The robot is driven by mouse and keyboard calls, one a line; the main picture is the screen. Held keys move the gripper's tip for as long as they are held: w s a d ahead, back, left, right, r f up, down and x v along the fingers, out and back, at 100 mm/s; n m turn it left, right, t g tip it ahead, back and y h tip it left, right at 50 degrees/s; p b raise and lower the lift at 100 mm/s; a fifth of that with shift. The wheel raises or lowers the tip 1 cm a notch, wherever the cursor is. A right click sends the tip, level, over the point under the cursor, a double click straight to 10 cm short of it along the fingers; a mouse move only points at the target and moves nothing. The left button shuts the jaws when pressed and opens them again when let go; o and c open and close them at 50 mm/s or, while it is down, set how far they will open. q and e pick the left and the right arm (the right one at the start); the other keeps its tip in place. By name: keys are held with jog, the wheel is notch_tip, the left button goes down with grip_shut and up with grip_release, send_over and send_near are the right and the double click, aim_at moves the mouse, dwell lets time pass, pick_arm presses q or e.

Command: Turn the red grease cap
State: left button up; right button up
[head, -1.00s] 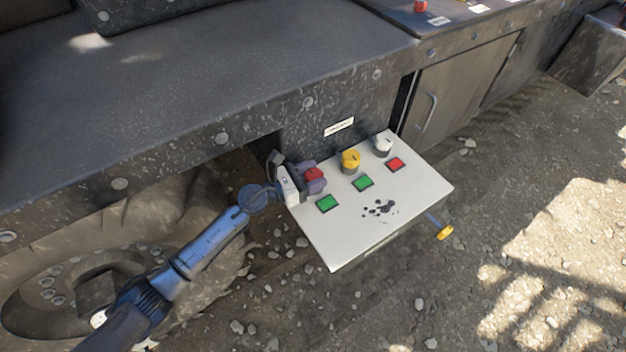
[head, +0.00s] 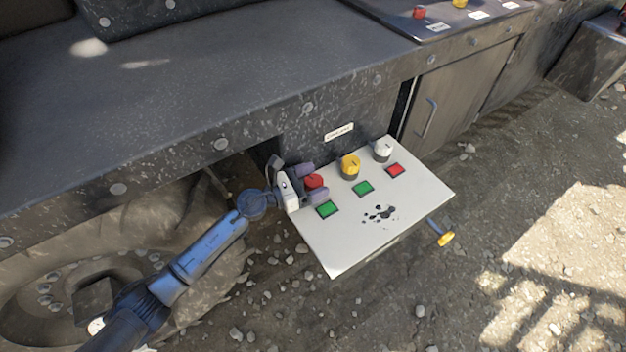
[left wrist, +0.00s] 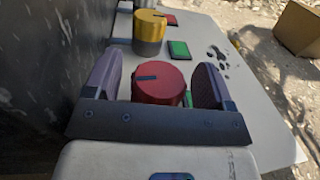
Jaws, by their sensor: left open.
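The red grease cap (head: 314,182) is a round knob with a dark line on its top, at the left end of a row on a pale panel (head: 345,245). In the left wrist view the red cap (left wrist: 160,83) stands between the two purple fingers. My left gripper (head: 308,181) is open around it, with a visible gap on each side of the cap. The lower part of the cap is hidden behind the gripper's crossbar in the left wrist view. My right gripper does not show.
A yellow cap (head: 350,165) and a white cap (head: 383,150) stand farther along the row. Green squares (head: 327,209) and a red square (head: 396,170) lie in front of the caps. A dark wall rises behind the panel. A yellow-ended handle (head: 445,239) sticks out at the right.

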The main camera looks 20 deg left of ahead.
pick_arm(q)
jog(key=shift+s, duration=0.1)
jog(key=v, duration=1.3)
jog(key=shift+s+a, duration=0.25)
jog(key=shift+a, duration=0.05)
